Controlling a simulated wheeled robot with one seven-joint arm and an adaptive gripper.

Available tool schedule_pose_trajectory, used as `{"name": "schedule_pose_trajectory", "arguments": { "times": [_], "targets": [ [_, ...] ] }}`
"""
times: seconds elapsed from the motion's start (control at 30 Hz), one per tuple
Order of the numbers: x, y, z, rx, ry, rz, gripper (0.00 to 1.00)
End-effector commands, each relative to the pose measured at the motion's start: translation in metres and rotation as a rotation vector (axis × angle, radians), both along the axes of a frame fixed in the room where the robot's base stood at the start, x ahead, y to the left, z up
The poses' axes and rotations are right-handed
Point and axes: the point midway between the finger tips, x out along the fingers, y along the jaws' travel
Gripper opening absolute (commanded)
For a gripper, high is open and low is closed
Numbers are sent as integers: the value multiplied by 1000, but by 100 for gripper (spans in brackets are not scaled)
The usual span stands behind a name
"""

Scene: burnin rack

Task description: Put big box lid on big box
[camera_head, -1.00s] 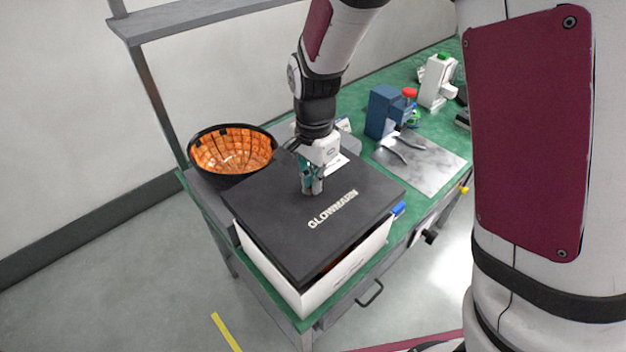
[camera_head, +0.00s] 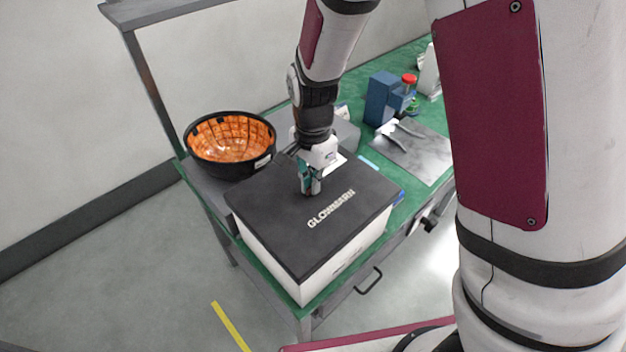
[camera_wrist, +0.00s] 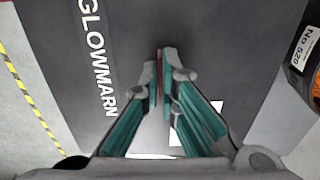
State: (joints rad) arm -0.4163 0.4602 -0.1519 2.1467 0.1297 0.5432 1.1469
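The big box lid (camera_head: 285,215) is black with white "GLOWMARN" lettering. It lies level over the top of the white big box (camera_head: 276,260), its edges about in line with the box walls; no gap shows along the front sides. The lid also fills much of the wrist view (camera_wrist: 225,45). My gripper (camera_head: 311,192) points down at the middle of the lid. In the wrist view its fingertips (camera_wrist: 164,62) are close together at the lid, with a thin reddish strip between them. The grasped part of the lid is mostly hidden by the fingers.
A black bowl-like bin with an orange inside (camera_head: 230,146) stands at the back left, close to the lid. A blue device (camera_head: 381,98) and a grey mat (camera_head: 408,156) with a tool lie on the green table (camera_head: 362,60) behind right. A drawer handle (camera_head: 369,281) juts out in front.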

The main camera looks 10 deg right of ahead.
Motion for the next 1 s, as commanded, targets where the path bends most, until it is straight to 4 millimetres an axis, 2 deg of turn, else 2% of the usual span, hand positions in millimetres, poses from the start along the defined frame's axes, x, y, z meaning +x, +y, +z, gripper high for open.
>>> {"name": "schedule_pose_trajectory", "arguments": {
  "times": [1.0],
  "targets": [
    [0,0,-8,0,0,0,0]
  ]
}}
